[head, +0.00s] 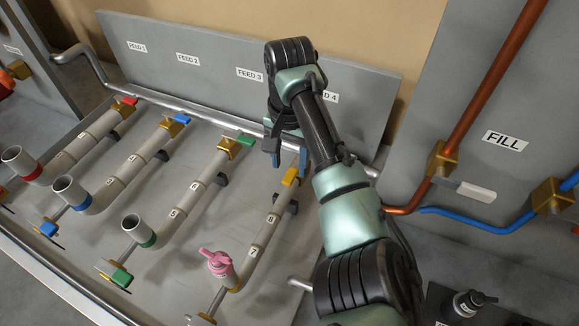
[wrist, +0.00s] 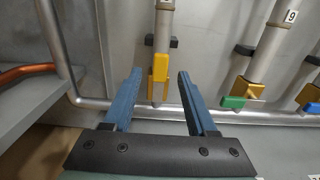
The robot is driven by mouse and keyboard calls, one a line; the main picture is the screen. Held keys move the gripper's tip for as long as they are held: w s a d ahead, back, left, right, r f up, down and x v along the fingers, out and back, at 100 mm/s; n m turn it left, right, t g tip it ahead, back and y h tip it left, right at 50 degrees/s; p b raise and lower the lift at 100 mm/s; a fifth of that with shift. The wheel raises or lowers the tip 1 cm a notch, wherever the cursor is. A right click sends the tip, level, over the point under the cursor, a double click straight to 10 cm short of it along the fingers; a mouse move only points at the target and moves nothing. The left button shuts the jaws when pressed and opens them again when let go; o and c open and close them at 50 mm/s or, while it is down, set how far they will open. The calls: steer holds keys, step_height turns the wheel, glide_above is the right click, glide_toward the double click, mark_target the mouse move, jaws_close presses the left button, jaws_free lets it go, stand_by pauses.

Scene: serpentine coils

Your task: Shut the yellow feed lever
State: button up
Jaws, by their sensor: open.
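The yellow feed lever (head: 290,176) sits on a brass valve at the top of the pipe marked 7 and 8, the rightmost of the feed pipes. In the wrist view the yellow lever (wrist: 159,67) lies lengthwise along its pipe. My gripper (head: 275,157) is open and empty, just to the upper left of the lever in the head view. In the wrist view its two blue fingers (wrist: 158,75) stand on either side of the lever in the picture, and I see no contact. The lever's depth relative to the fingertips is hard to tell.
Red (head: 130,101), blue (head: 182,118) and green (head: 245,139) levers sit crosswise on the other feed pipes. A pink cap (head: 216,262) tops the yellow line's lower end. A grey pipe (wrist: 120,104) runs behind the valves. A FILL panel (head: 504,141) stands right.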

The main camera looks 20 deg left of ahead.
mark_target(294, 172)
steer(key=shift+f, duration=1.45)
jaws_close()
stand_by(0.3)
